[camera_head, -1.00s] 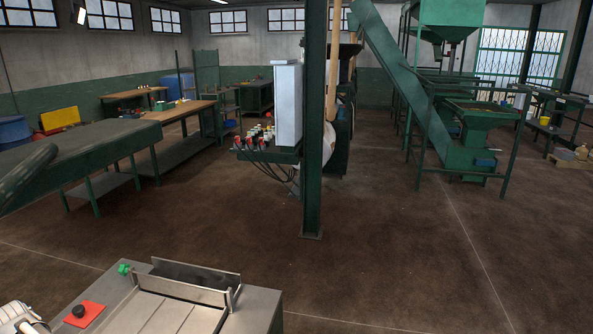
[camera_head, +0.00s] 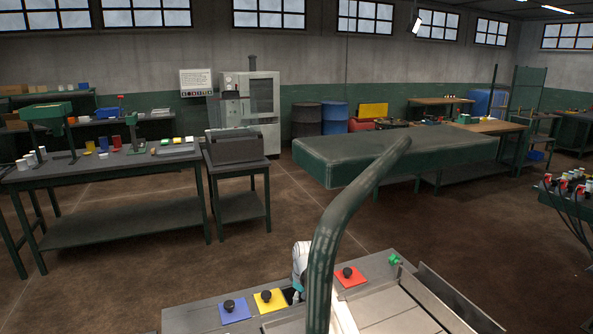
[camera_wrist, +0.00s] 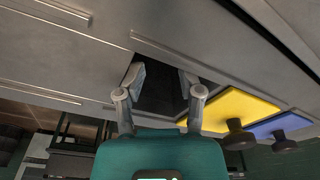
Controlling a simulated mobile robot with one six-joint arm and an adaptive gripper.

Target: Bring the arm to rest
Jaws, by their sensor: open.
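My gripper (camera_wrist: 162,78) is open and empty in the wrist view. Its two grey fingers stand apart in front of a grey deck, with a dark gap between them. A yellow plate with a black knob (camera_wrist: 235,110) is just right of the fingers, and a blue plate with a black knob (camera_wrist: 280,125) is further right. In the head view the red plate (camera_head: 350,276), yellow plate (camera_head: 270,299) and blue plate (camera_head: 234,311) lie on the grey deck (camera_head: 190,317). The fingers cannot be made out in the head view.
A thick green tube (camera_head: 335,225) rises in front of the head camera and hides part of the deck. A long green-topped table (camera_head: 400,155) stands beyond, and a workbench with small items (camera_head: 105,170) stands left. Brown floor (camera_head: 150,270) is clear between them.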

